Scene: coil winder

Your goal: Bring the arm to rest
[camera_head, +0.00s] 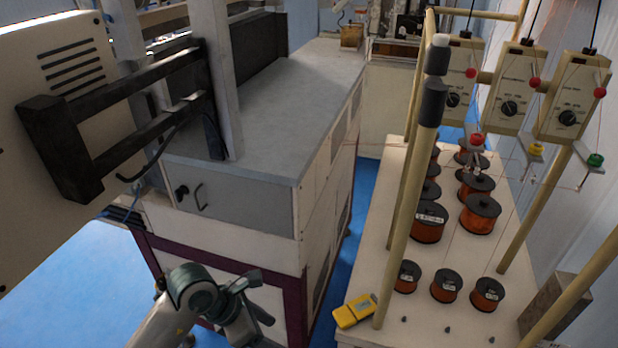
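My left arm comes in at the bottom left, in front of the grey winder cabinet. It is grey and white with a dark rounded joint. Its end, with the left gripper (250,314), is dark and partly cut off by the bottom edge, and I cannot make out whether the fingers are open or shut. No held object shows at it. My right arm and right gripper are not in view.
The cabinet (285,110) fills the middle. A white bench (390,230) on the right carries several copper wire spools (480,213), a yellow handheld device (355,310) and upright poles (405,210). A beige panel with a black frame (75,150) stands left. Blue floor (75,270) shows lower left.

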